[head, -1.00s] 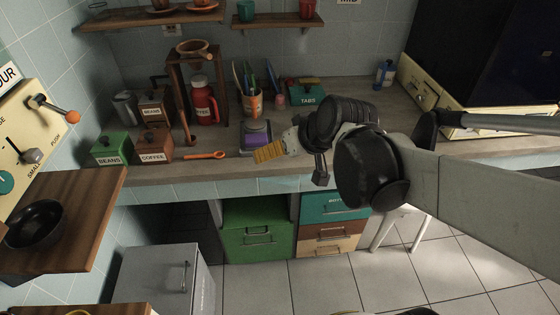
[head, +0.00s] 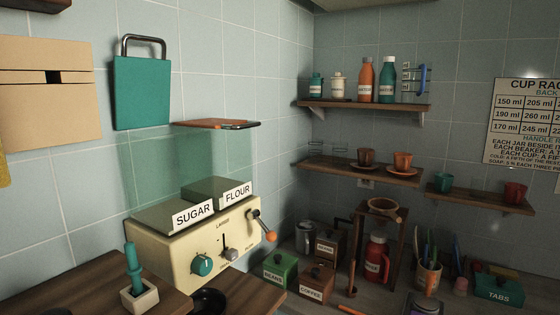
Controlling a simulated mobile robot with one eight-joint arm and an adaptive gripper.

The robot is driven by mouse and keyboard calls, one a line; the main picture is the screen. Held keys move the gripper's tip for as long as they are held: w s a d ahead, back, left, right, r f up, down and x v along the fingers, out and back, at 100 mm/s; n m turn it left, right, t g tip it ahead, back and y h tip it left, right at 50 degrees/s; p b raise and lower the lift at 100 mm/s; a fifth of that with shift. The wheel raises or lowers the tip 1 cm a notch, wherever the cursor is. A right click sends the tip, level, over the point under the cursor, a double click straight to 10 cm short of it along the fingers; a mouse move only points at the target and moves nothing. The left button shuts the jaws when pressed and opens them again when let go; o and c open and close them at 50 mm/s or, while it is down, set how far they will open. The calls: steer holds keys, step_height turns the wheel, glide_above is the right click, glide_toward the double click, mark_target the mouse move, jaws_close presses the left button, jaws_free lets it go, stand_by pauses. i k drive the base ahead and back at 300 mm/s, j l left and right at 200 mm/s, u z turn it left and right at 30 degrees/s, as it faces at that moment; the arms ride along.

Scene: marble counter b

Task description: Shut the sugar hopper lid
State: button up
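The cream dispenser (head: 190,255) stands at the left with a block labelled SUGAR (head: 160,215) and, behind and right of it, a block labelled FLOUR (head: 222,187). Both blocks have grey-green tops. Clear greenish panels (head: 150,165) rise above them. A thin brown and dark flat piece (head: 215,124) lies level at the top of this clear part. My gripper is not in view now.
The dispenser's front has a teal knob (head: 202,265) and an orange-tipped lever (head: 267,233). A teal-handled tool in a pale block (head: 138,282) stands in front. Small boxes labelled BEANS (head: 280,268) and COFFEE (head: 316,280) stand to the right.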

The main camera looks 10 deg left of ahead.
mark_target(142, 86)
steer(key=u, duration=1.55)
